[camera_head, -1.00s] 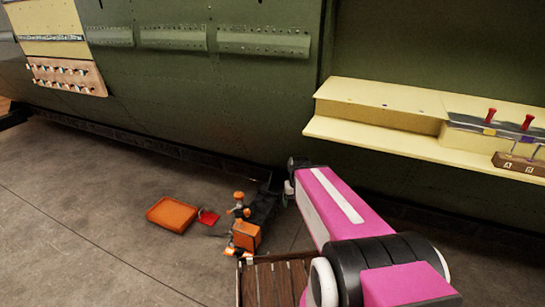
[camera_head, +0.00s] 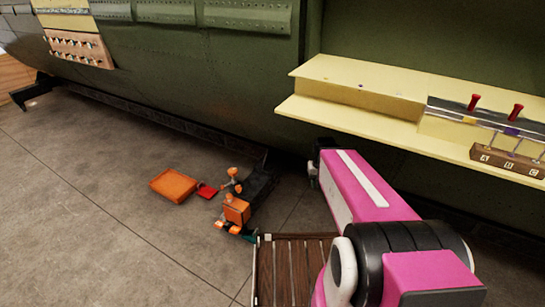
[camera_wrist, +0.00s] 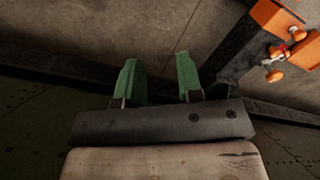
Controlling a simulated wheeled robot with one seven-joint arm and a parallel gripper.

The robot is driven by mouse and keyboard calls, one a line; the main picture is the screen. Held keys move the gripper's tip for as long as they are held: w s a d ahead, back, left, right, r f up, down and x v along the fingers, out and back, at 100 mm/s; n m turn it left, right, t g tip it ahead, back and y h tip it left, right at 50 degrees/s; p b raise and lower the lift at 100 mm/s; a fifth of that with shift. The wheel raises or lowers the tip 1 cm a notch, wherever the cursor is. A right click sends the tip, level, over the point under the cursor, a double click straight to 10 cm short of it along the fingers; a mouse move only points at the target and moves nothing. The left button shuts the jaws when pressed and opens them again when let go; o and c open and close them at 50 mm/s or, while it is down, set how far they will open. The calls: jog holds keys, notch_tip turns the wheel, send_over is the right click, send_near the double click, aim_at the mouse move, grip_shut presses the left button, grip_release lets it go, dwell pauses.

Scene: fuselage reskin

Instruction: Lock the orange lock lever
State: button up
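An orange fixture with round orange knobs (camera_head: 232,180) and an orange block (camera_head: 236,210) stands by a dark base low at the foot of the green fuselage. Orange parts, perhaps the same fixture, also show at the upper right of the wrist view (camera_wrist: 280,50). I cannot tell which part is the lock lever or how it is set. My gripper (camera_wrist: 159,78) has two green fingers standing apart with nothing between them. The orange parts lie to the right of the fingers, apart from them. In the head view my arm covers much of the lower right.
An orange tray (camera_head: 173,185) and a small red piece (camera_head: 206,191) lie on the floor left of the fixture. A cream ledge (camera_head: 360,119) juts from the fuselage at right, with red handles (camera_head: 473,102) and a lettered brown block (camera_head: 505,161). The floor at left is clear.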

jog(key=shift+w+a+f, duration=0.1)
jog(key=shift+w, duration=0.1)
jog(key=c, duration=0.5)
jog(key=w+a+f+m+t, duration=0.1)
jog(key=w+a+f+t, duration=0.1)
jog(key=w+a+f, duration=0.4)
jog(key=w+a, duration=0.2)
jog(key=w, duration=0.2)
jog(key=shift+w+a+m+h, duration=0.15)
jog(key=shift+a+m+h, duration=0.15)
jog(key=shift+m, duration=0.1)
jog(key=w+a+f+m+t+y, duration=0.1)
jog(key=w+a+f, duration=0.3)
jog(key=a, duration=0.7)
jog(key=w+a+f+m+t+y, duration=0.1)
jog(key=w+a+f+t, duration=0.1)
jog(key=w+a+f, duration=0.2)
jog(key=w+a+f+m+t, duration=0.1)
jog(key=w+a+f, duration=0.3)
jog(key=a, duration=1.5)
notch_tip(320, 180, down, 4)
jog(key=shift+w+f+m+t+y, duration=0.2)
jog(key=shift+m+t+y, duration=0.1)
jog(key=shift+t+y, duration=0.15)
jog(key=shift+a, duration=0.1)
